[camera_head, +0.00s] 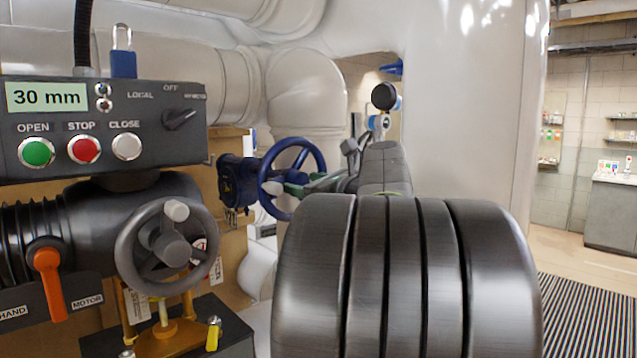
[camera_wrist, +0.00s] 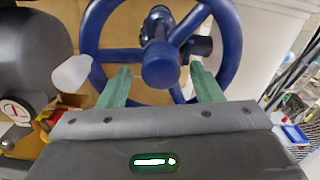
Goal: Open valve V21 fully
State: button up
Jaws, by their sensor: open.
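No V21 label is readable in either view. A dark blue handwheel (camera_head: 318,157) stands on a blue valve body (camera_head: 238,182) beyond my arm. In the wrist view the handwheel (camera_wrist: 229,38) fills the top middle, with its round hub (camera_wrist: 160,64) facing me. My gripper (camera_wrist: 161,72) is open, its two green fingers apart, one on each side below the hub and in front of the wheel's lower part. I cannot tell whether they touch it. In the head view my gripper (camera_head: 284,188) is at the wheel, partly hidden behind my arm.
At left, a motor actuator has a grey handwheel (camera_head: 167,248), an orange HAND/MOTOR lever (camera_head: 50,280), and a panel (camera_head: 105,125) reading 30 mm with OPEN, STOP and CLOSE buttons. A blue padlock (camera_head: 123,64) sits on top. Large white pipes (camera_head: 305,85) stand behind. Open floor lies right.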

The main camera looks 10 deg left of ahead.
jog(key=shift+w, duration=0.15)
grip_shut()
jog(key=shift+f+n, duration=0.1)
jog(key=shift+n, duration=0.2)
